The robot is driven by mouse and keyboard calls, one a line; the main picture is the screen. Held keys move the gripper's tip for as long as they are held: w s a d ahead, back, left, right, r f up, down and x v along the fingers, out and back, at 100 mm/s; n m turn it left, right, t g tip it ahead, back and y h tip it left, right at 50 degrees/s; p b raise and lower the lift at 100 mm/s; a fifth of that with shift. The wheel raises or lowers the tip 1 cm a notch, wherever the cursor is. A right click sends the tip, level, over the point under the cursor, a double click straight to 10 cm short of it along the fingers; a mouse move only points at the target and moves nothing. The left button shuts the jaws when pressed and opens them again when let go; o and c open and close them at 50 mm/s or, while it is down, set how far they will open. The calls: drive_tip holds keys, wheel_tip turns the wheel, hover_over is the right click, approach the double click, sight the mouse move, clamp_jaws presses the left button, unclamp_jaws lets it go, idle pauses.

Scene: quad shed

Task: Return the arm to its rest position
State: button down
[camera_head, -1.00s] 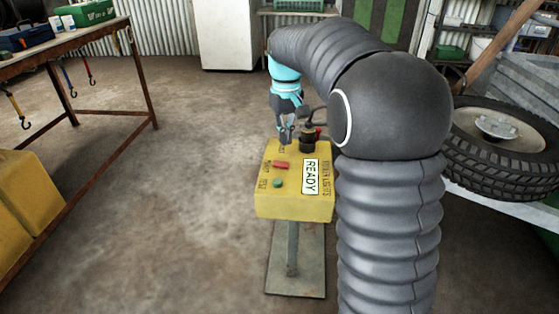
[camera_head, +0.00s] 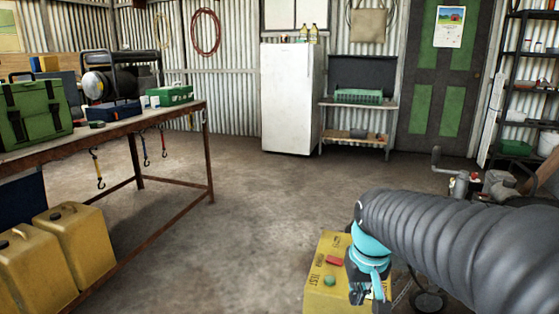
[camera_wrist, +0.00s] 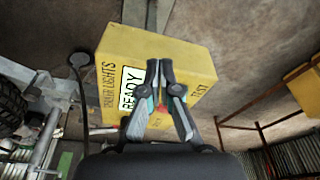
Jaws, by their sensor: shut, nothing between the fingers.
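My gripper (camera_head: 378,297) is at the bottom of the head view, in front of the right part of the yellow trailer-lights box (camera_head: 325,267). In the wrist view my gripper (camera_wrist: 160,66) has its fingertips together with nothing between them. It is pointed at the yellow box (camera_wrist: 192,62), whose READY label (camera_wrist: 131,88) shows left of the fingers. A red part (camera_wrist: 163,106) is partly hidden between the finger links. The head view shows the box's red switch (camera_head: 334,260) and green button (camera_head: 329,281). The arm is bent, with its ribbed sleeve crossing the lower right.
A workbench (camera_head: 105,141) with cases stands at the left, with yellow cans (camera_head: 75,241) below it. A white fridge (camera_head: 290,97) and a shelf (camera_head: 358,105) stand at the back. The concrete floor (camera_head: 230,215) between is open. A tyre (camera_wrist: 9,105) is left in the wrist view.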

drive_tip(key=s+r+t, duration=0.2)
drive_tip(key=s+t, duration=0.1)
drive_tip(key=s, duration=1.1)
